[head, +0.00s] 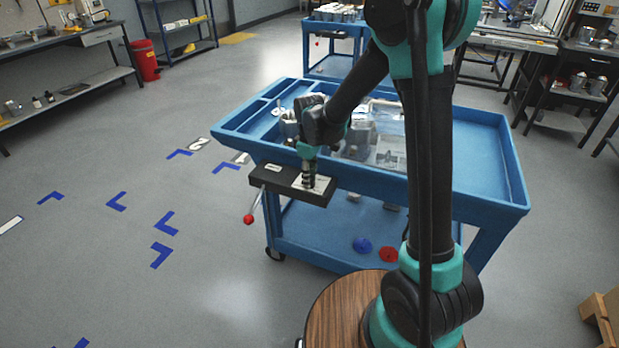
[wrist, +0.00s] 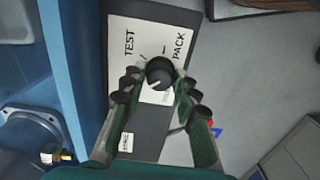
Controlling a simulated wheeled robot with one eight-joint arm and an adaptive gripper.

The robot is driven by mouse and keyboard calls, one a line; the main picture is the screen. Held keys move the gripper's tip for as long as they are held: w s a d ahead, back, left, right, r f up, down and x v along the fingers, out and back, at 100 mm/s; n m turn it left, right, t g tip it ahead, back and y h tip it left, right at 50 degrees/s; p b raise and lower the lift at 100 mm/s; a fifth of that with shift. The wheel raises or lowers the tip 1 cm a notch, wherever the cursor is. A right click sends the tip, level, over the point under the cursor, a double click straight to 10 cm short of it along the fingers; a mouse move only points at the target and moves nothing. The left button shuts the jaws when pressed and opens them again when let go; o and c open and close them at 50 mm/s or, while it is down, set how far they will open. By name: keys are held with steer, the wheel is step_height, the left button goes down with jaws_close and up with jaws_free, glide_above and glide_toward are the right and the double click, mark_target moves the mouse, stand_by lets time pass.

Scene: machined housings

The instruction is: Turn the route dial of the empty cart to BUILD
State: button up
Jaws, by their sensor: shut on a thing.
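A blue cart (head: 480,165) stands in front of me, with a dark control box (head: 272,176) on its near left edge. The box carries a pale label plate and a black round dial (wrist: 160,70). TEST reads on the dial's left and PACK on its right in the wrist view; any BUILD lettering is not legible. The dial's white mark points down and left there. My gripper (head: 308,180) is over the box, and its fingers (wrist: 159,80) are shut on the dial from both sides. The cart's top holds a clear bin (head: 385,150) and metal parts.
A lever with a red knob (head: 249,219) hangs from the box's left. A second blue cart (head: 335,68), loaded on top, stands behind. Floor to the left is open, with blue corner marks (head: 165,222).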

steer(key=shift+m, duration=1.1)
jaws_close()
steer(key=o, duration=1.2)
jaws_free()
steer(key=shift+c, duration=0.2)
step_height(320, 180, up, 12)
steer(key=s+d+f+m+t, duration=0.2)
steer(key=s+d+f+m, duration=0.2)
steer(key=s+d, duration=0.5)
steer(key=s+d+f+m+t, duration=0.2)
steer(key=s+d+f+m, duration=0.3)
steer(key=s+d, duration=0.5)
steer(key=d+m, duration=0.2)
steer(key=d, duration=0.2)
steer(key=shift+d+f, duration=0.15)
steer(key=shift+d, duration=0.2)
